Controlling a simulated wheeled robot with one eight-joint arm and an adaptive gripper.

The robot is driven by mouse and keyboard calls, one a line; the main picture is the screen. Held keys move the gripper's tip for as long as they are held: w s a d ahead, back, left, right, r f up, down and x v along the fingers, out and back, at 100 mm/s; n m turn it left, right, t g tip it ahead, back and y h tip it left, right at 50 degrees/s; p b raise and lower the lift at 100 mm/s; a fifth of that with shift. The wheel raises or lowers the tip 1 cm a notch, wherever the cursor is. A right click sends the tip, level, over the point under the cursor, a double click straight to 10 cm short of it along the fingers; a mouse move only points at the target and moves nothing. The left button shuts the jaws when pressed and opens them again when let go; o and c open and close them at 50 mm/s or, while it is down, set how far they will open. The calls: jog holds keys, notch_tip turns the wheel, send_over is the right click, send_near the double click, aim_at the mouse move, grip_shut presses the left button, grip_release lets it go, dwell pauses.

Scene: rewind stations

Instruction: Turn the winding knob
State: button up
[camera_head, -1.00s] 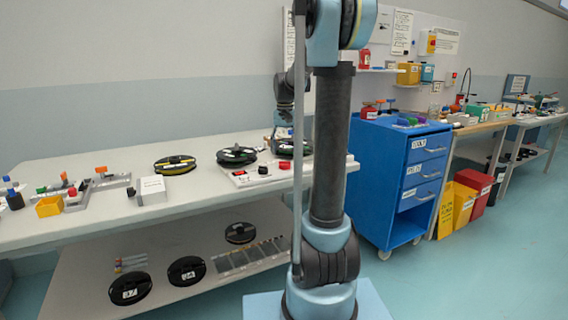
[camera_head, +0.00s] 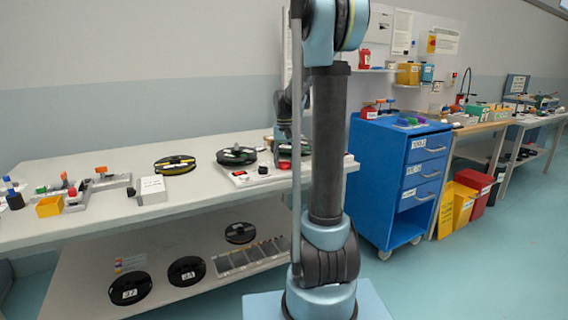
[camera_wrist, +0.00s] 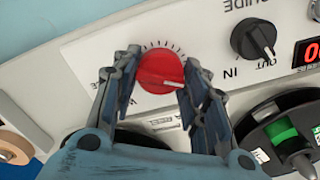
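A round red knob (camera_wrist: 160,70) with a white pointer line sits on the white panel (camera_wrist: 85,60) of the rewind station, inside a ring of tick marks. In the head view the red knob (camera_head: 285,165) is small on the panel's front. In the wrist view my gripper (camera_wrist: 162,62) is open, with one finger on each side of the red knob. I cannot tell whether the fingers touch it. Lettering beside it is mostly hidden. A black knob (camera_wrist: 254,38) marked GUIDE, with IN and OUT, is to its right.
A red display (camera_wrist: 308,52) is beside the black knob. A black reel with a green part (camera_wrist: 282,132) lies at the lower right of the wrist view. A wooden-coloured round part (camera_wrist: 14,148) is at lower left. The blue drawer cart (camera_head: 385,185) stands right of the table.

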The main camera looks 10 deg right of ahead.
jog(key=shift+c, duration=0.2)
jog(key=shift+n, duration=2.2)
jog(key=o, duration=1.1)
jog(key=shift+c, duration=0.2)
notch_tip(320, 180, up, 12)
